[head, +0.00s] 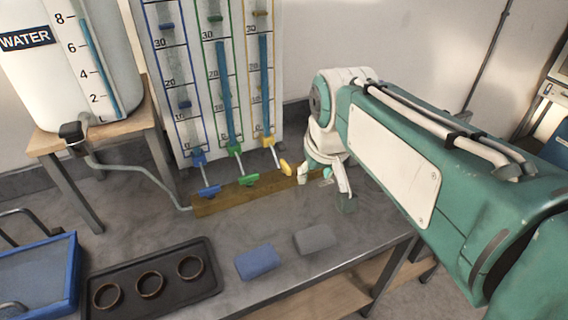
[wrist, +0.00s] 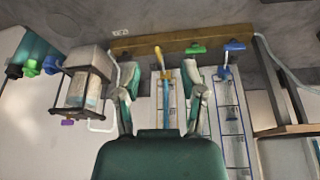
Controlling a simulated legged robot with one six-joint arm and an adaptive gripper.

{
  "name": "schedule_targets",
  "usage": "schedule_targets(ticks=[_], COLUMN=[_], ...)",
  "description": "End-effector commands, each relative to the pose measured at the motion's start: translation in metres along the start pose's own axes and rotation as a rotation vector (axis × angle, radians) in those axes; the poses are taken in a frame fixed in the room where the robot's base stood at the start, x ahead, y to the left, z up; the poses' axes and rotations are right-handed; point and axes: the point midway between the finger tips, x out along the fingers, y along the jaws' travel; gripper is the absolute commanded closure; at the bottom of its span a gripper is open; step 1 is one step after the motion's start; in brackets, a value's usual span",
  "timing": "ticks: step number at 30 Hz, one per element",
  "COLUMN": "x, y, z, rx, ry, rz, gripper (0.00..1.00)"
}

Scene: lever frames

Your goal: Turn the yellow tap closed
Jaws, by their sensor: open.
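The yellow tap (head: 285,167) is the rightmost of three coloured taps at the foot of the gauge board, beside the green tap (head: 249,179) and the blue tap (head: 209,190). Its handle slants outward from a pale stem. My gripper (head: 325,185) is just to its right in the head view, apart from it. In the wrist view, my gripper (wrist: 161,75) has its two fingers spread, with the yellow tap (wrist: 158,52) showing in the gap between them and slightly beyond the tips. I cannot tell any contact there. Nothing is held.
A white water tank (head: 65,70) stands on a wooden stand at left. A black tray with ring holders (head: 205,255), a blue block (head: 257,262) and a grey block (head: 315,239) lie on the bench. The wrist view shows a framed device (wrist: 85,85) left of my gripper.

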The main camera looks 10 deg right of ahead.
Motion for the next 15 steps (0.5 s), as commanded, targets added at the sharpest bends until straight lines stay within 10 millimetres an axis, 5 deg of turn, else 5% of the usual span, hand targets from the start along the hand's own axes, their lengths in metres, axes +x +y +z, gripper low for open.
schedule_targets(ticks=[15], x=[0.058], y=[0.006], z=[-0.121], rx=[-0.07], ry=[-0.18], rz=[-0.016], gripper=[0.47])
